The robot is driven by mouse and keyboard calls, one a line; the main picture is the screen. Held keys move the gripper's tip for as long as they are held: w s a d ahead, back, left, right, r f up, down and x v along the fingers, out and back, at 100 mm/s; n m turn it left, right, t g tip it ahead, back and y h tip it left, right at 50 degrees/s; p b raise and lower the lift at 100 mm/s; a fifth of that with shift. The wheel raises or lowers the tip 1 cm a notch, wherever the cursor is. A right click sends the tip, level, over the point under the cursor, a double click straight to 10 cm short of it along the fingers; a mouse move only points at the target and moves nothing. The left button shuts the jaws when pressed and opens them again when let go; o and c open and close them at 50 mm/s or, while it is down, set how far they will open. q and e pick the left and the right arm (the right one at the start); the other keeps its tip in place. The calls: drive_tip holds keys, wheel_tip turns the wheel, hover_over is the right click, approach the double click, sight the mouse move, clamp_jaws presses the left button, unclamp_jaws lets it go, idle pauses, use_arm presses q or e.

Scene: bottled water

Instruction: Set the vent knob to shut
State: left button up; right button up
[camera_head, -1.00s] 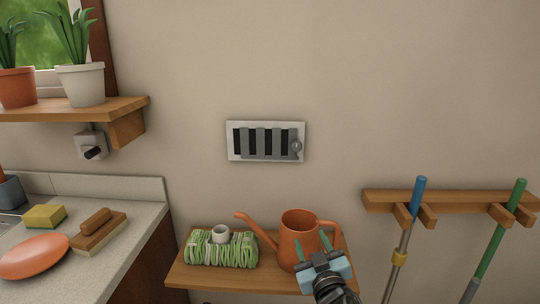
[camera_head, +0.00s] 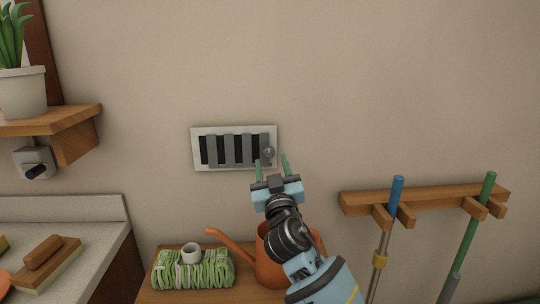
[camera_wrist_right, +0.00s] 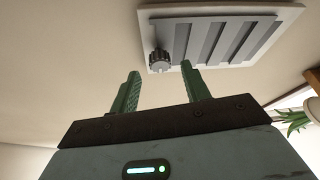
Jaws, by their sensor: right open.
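The vent (camera_head: 234,148) is a pale plate on the wall with grey vertical slats and dark gaps between them. Its small round grey knob (camera_head: 268,152) sits at the right end of the slats. In the right wrist view the vent (camera_wrist_right: 222,40) is at the top and the ridged knob (camera_wrist_right: 159,60) hangs at its left end. My right gripper (camera_head: 271,160) is open and empty, its green fingers pointing up just below the knob. In the wrist view the fingers (camera_wrist_right: 163,80) are apart, with the knob beyond and between their tips, not visibly touched. My left gripper is out of view.
An orange watering can (camera_head: 270,262) and a green bundle (camera_head: 193,270) stand on a low wooden shelf below the vent. A wooden rack (camera_head: 425,200) with two long-handled tools is at right. A counter (camera_head: 60,212) is at left. The wall around the vent is clear.

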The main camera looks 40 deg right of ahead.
sight(269, 155)
drive_tip(key=shift+x, duration=1.75)
clamp_jaws()
